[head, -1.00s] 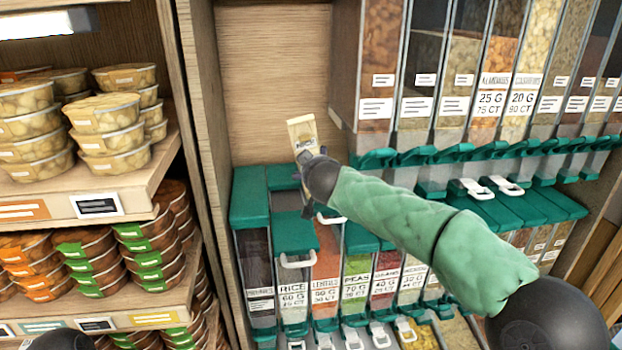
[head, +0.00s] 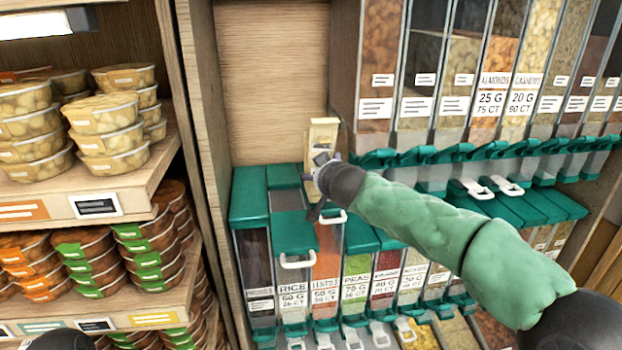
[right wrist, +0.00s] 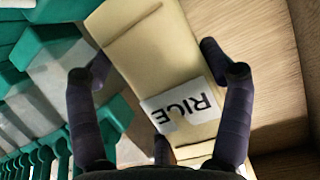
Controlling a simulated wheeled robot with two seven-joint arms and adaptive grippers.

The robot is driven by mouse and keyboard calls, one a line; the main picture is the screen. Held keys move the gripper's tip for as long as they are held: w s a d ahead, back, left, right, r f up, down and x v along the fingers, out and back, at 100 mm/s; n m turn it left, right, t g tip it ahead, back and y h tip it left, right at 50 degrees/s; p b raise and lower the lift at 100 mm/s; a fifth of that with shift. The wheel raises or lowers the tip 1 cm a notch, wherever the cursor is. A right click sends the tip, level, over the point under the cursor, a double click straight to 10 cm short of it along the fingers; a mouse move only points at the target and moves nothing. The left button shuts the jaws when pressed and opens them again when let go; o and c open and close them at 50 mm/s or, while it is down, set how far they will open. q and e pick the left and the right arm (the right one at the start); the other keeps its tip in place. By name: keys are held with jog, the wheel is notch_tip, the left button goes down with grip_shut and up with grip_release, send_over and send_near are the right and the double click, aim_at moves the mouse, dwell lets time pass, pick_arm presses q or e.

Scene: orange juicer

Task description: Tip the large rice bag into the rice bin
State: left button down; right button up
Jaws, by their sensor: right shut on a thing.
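The rice bag (head: 324,134), pale tan, stands nearly upright in the head view, just above and behind the row of bins. My right gripper (head: 322,170) is shut on it. In the right wrist view the bag (right wrist: 150,60) with its RICE label lies between the two dark fingers of the gripper (right wrist: 155,68). The rice bin (head: 293,285), labelled RICE, is below and left of the bag. Its green lid (head: 295,232) sits forward, with a grey opening (head: 290,200) showing behind it.
Closed green-lidded bins, including the peas bin (head: 356,275), stand right of the rice bin. Tall dispensers (head: 470,80) hang above right. A wooden panel (head: 272,80) is behind. Shelves with stacked tubs (head: 115,115) fill the left.

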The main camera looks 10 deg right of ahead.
jog(key=s, duration=0.6)
jog(key=shift+s+a, duration=0.15)
jog(key=shift+s, duration=0.05)
